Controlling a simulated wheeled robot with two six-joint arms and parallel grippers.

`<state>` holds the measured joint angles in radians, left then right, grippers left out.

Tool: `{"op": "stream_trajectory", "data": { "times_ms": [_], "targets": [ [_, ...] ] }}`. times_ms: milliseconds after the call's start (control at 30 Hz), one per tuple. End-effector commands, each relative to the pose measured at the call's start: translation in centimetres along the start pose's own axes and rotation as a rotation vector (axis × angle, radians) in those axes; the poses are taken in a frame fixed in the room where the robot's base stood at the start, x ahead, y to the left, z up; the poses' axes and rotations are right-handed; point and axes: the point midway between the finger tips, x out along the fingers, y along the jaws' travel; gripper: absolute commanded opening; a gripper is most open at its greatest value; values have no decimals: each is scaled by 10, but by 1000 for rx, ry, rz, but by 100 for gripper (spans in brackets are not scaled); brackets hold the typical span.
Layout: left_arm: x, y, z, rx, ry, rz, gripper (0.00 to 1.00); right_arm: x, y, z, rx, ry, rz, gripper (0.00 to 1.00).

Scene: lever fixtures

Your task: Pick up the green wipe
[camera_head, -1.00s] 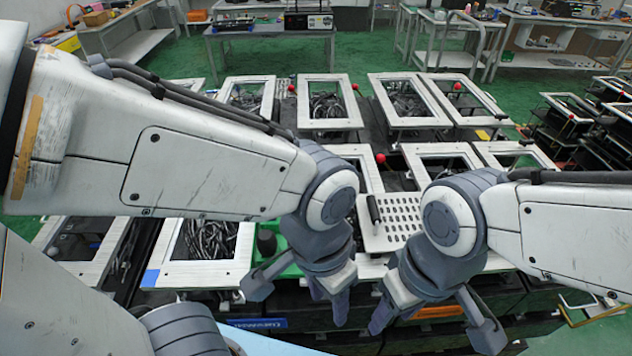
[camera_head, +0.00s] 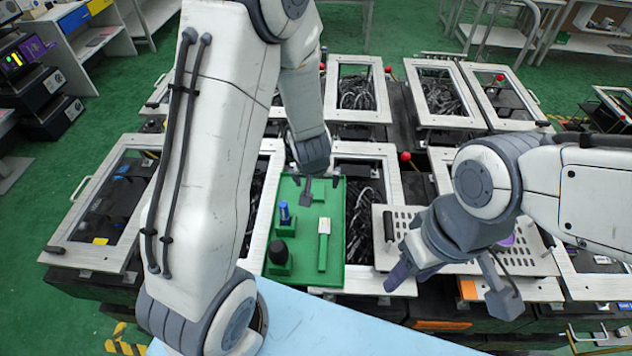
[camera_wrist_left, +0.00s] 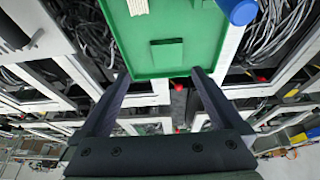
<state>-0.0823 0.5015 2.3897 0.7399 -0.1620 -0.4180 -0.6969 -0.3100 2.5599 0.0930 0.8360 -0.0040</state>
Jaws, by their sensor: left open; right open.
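The green wipe appears to be the small flat green piece (camera_head: 319,189) near the far end of the green tray (camera_head: 331,262). It is green on green, so its outline is faint in the head view. In the left wrist view the wipe (camera_wrist_left: 167,52) shows as a thin green rectangle. My left gripper (camera_head: 316,183) is open over the tray's far end. In its wrist view the two fingers (camera_wrist_left: 160,73) stand apart on either side below the wipe, with nothing between them. Exact height above the tray cannot be told. My right gripper (camera_head: 402,272) is open and empty near the perforated plate.
The tray also holds a blue-topped item (camera_head: 285,212), a black knob-shaped item (camera_head: 280,252) and a white-headed tool (camera_head: 324,228). A perforated plate (camera_head: 402,222) with a black handle lies to the right. White-framed fixtures with cables surround the tray.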

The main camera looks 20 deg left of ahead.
Motion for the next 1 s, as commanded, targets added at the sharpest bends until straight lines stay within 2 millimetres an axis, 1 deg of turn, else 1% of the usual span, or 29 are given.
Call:
{"op": "stream_trajectory", "data": {
  "times_ms": [33,100,200,300,467,567,700,800,900,1000],
  "targets": [
    [8,-8,0,-14,1,-18,100,1,0,0,0,0,0,54],
    [21,-12,-1,-21,6,-29,100,8,1,0,1,0,0,54],
    [39,-13,0,-21,7,-29,100,18,1,1,2,0,0,54],
    [51,-13,-1,-21,7,-28,100,22,2,1,4,0,0,54],
    [60,-13,-2,-22,7,-27,100,24,2,1,5,0,0,54],
    [72,-14,-2,-21,7,-27,100,27,2,2,5,0,0,54],
    [94,-14,-1,-22,4,-27,100,27,2,2,5,0,0,54],
    [104,-15,-2,-22,6,-27,100,27,2,2,5,0,0,54],
    [109,-15,-2,-22,7,-26,100,27,2,2,5,0,0,54],
    [109,-14,-3,-22,8,-26,100,27,2,2,5,0,0,54]
  ]
}}
